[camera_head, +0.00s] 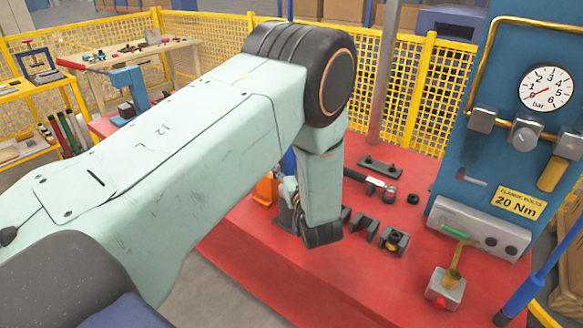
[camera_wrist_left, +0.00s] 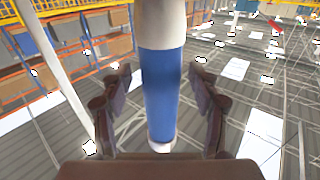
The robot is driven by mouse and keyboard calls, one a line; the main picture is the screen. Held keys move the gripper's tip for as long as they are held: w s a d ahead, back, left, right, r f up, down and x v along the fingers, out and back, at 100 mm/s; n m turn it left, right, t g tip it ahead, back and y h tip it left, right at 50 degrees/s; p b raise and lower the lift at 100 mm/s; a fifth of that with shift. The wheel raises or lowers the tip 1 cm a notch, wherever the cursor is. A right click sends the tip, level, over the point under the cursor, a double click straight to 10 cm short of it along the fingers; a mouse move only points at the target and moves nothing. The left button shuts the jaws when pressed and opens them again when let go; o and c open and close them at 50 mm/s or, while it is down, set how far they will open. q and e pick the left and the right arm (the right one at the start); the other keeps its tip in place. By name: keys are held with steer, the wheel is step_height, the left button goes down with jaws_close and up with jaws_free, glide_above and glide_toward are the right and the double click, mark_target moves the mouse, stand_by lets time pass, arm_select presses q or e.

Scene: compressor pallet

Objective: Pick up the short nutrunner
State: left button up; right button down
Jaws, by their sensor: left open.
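In the left wrist view, a blue and white upright cylinder (camera_wrist_left: 162,95) stands between the two fingers of my left gripper (camera_wrist_left: 160,85). It looks like the body of the short nutrunner, but I cannot tell for certain. The fingers are open, with a gap visible on both sides of it. In the head view, my left gripper (camera_head: 287,205) is low over the red pallet top, mostly hidden behind my own arm. A bit of blue (camera_head: 289,161) shows beside the wrist, and the rest is hidden. My right gripper is not in view.
An orange object (camera_head: 267,189) is close beside the left gripper. A ratchet-like tool (camera_head: 378,184) and black brackets (camera_head: 362,228) lie on the red surface (camera_head: 290,285). A blue panel with a gauge (camera_head: 546,87) stands at right. Yellow mesh fencing (camera_head: 400,85) runs behind.

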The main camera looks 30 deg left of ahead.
arm_select(q)
steer(key=shift+a+f, duration=0.1)
steer(key=shift+a, duration=0.15)
steer(key=shift+d, duration=0.25)
steer(key=c, duration=0.6)
steer(key=shift+a, duration=0.1)
jaws_close()
steer(key=shift+w, duration=0.1)
